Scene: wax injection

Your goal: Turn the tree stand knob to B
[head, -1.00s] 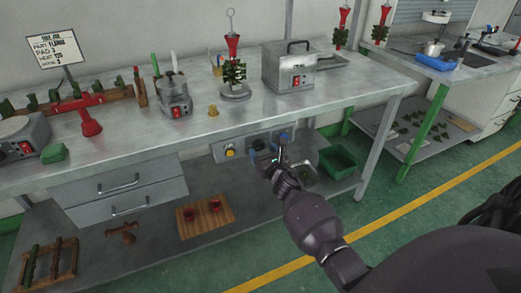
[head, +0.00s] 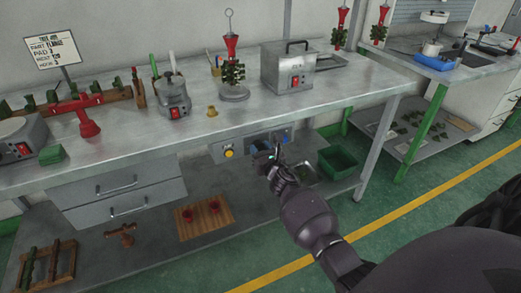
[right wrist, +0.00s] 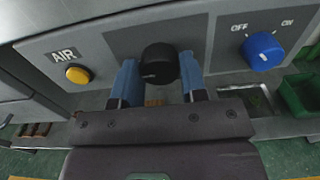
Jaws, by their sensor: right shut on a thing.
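In the right wrist view, a round black knob (right wrist: 160,57) sits on a dark part of the grey control panel. My right gripper (right wrist: 159,68) has its two blue fingers on either side of the knob and is shut on it. No letter marks can be read around the knob. In the head view, my right gripper (head: 275,152) is at the panel under the workbench edge and hides the knob. The tree stand (head: 234,91), with a green tree under a red cup, stands on the bench above. My left gripper is not in view.
A blue OFF/ON knob (right wrist: 262,51) is right of the black knob, and a yellow AIR button (right wrist: 77,74) is left. The workbench (head: 330,90) overhangs the panel (head: 222,146). A green bin (head: 337,162) stands on the lower shelf to the right.

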